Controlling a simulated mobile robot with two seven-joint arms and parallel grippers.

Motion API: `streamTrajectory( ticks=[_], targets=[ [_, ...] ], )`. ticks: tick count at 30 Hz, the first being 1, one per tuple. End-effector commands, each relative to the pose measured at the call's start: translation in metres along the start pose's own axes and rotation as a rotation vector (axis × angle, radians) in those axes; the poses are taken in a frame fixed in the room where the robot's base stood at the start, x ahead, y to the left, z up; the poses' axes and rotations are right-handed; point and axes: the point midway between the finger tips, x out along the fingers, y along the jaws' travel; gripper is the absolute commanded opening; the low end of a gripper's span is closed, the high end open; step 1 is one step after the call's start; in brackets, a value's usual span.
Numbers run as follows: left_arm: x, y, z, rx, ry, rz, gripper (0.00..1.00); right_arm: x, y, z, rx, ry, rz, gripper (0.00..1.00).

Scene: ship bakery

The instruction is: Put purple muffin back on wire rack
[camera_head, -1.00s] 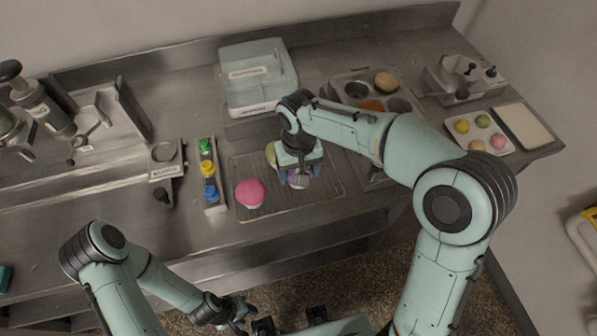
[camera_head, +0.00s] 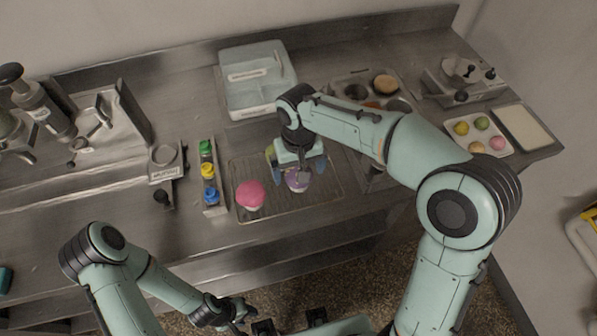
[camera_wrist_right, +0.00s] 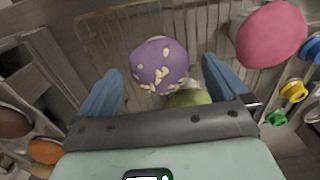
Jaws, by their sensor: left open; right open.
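The purple muffin (camera_head: 297,181), dotted with pale flakes, sits on the wire rack (camera_head: 325,203). In the right wrist view the purple muffin (camera_wrist_right: 159,65) lies just beyond and between the fingertips, with the rack bars (camera_wrist_right: 100,30) around it. My right gripper (camera_head: 300,168) is open above the muffin and partly hides it in the head view; its two blue fingers show apart in the wrist view (camera_wrist_right: 162,88). My left gripper (camera_head: 243,312) is open and empty, low in front of the counter.
A pink muffin (camera_head: 250,195) stands on the rack's left part, and a green one (camera_wrist_right: 188,98) is close to the purple one. Bottles in a narrow holder (camera_head: 222,206) stand left of the rack. A muffin tin (camera_head: 340,80) is behind right.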

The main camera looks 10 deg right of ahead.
Motion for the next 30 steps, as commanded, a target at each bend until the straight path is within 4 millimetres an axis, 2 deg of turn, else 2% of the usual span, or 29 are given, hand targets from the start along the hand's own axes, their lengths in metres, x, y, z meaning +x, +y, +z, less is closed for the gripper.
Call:
streamTrajectory(
  ticks=[1, 6, 12, 18, 30],
  targets=[
    [-0.004, 0.002, -0.002, 0.001, 0.003, 0.001, 0.43, -0.015, -0.001, -0.001, 0.000, 0.006, -0.002, 1.00],
    [-0.011, 0.006, -0.005, 0.003, 0.008, 0.003, 0.43, -0.053, -0.001, -0.002, -0.001, 0.006, -0.002, 1.00],
    [-0.018, 0.010, -0.009, 0.005, 0.013, 0.005, 0.43, -0.084, 0.000, -0.001, 0.000, 0.003, 0.000, 1.00],
    [-0.020, 0.011, -0.010, 0.005, 0.015, 0.005, 0.43, -0.095, 0.000, 0.000, 0.000, 0.001, 0.000, 1.00],
    [-0.020, 0.011, -0.010, 0.005, 0.014, 0.005, 0.43, -0.094, 0.000, 0.000, 0.000, 0.000, 0.000, 1.00]
  ],
)
